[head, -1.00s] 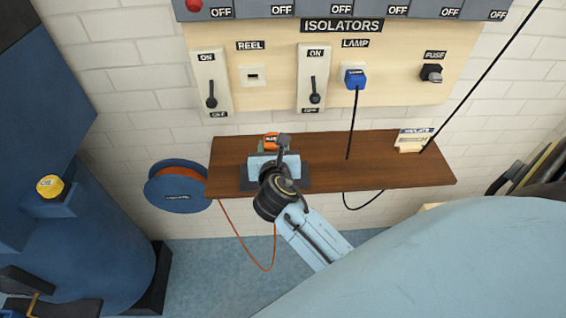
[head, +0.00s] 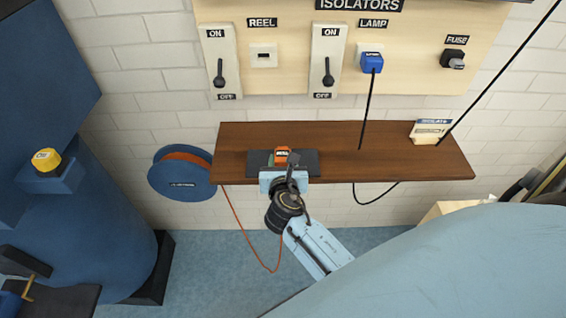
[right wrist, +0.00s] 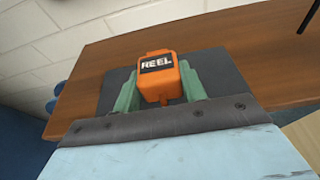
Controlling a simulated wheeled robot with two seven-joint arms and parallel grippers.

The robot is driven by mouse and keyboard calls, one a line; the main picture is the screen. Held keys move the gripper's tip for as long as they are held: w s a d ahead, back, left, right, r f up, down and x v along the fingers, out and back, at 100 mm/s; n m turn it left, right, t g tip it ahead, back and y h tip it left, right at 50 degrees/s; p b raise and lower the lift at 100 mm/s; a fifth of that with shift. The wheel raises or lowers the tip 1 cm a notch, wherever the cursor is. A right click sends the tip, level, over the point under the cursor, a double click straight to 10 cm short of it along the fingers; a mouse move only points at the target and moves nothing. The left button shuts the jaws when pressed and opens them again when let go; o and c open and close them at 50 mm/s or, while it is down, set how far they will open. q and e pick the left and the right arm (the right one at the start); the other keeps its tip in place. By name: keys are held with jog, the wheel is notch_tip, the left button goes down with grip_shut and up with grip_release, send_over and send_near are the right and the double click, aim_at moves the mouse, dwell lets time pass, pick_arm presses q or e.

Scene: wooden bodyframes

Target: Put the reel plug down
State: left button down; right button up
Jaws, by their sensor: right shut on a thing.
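The orange reel plug (head: 281,155) is at the dark mat (head: 307,160) on the left part of the wooden shelf. In the right wrist view the plug (right wrist: 163,82), labelled REEL, sits between the two green fingers of my right gripper (right wrist: 160,92), with the dark mat (right wrist: 118,86) behind and below it. My right gripper (head: 281,168) is shut on the plug. Whether the plug touches the mat I cannot tell. My left gripper is not in view.
The brown shelf (head: 400,158) is clear in its middle, with an ISOLATE card (head: 430,131) at its right. The REEL socket (head: 263,56) is empty; a blue plug (head: 371,62) sits under LAMP. The orange cord hangs near the blue reel (head: 182,174).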

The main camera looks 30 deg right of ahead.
jog(key=shift+f, duration=0.2)
jog(key=o, duration=0.9)
jog(key=shift+c, duration=0.2)
jog(key=shift+o, duration=1.1)
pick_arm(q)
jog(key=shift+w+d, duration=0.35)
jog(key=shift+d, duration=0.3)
